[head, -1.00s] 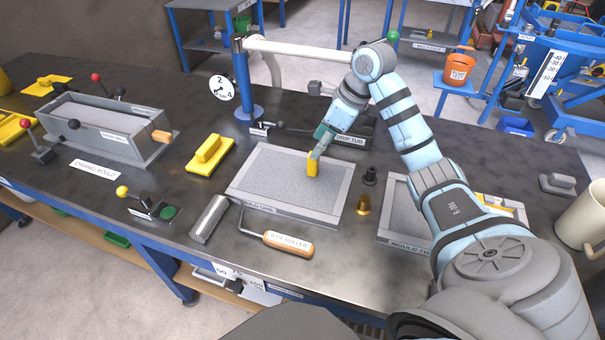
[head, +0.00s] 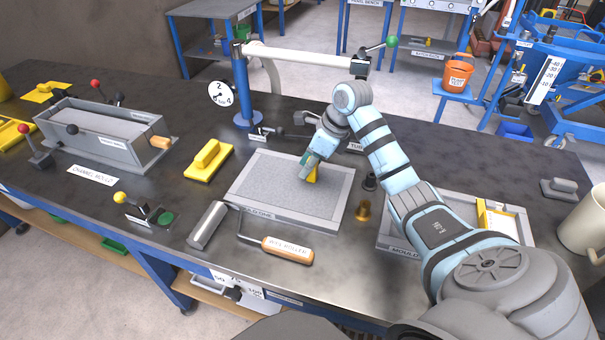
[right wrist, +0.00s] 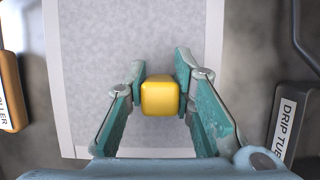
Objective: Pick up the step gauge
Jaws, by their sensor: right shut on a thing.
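The step gauge, a small yellow block (head: 312,175), stands over the grey bed of the left mould frame (head: 292,222), near its right side. My right gripper (head: 308,170) comes down over it from behind and hides much of it. In the right wrist view the yellow block (right wrist: 159,96) sits between the two teal fingers, which are shut on its sides. I cannot tell whether its lower end still touches the bed. My left gripper is not in view.
A dark peg (head: 370,181) and a brass piece (head: 362,210) stand just right of the mould. A second mould (head: 400,240) is partly behind my right arm. A wooden-handled roller (head: 287,249) lies in front. A yellow float (head: 208,160) lies to the left.

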